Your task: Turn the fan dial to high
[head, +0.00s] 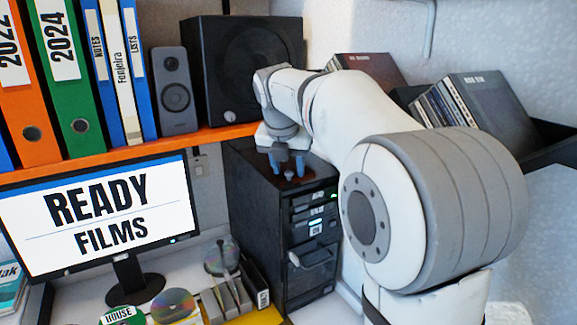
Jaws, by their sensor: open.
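A black computer tower (262,215) stands below the orange shelf, with drive bays and a small green light on its front. My gripper (288,170) points down over the top of the tower, its two blue-grey fingers apart with a gap between them. A dark reddish patch (306,178) shows on the tower's top right by the fingertips, partly hidden by them. I cannot tell whether it is the fan dial or whether the fingers touch it. No dial marks or pointer can be read.
A large black speaker-like box (225,60) and a small grey speaker (174,92) stand on the orange shelf (120,152) behind. A monitor (100,215) stands left of the tower. Discs (173,305) and a pen holder (228,298) lie in front. Disc cases (490,105) fill a black rack at right.

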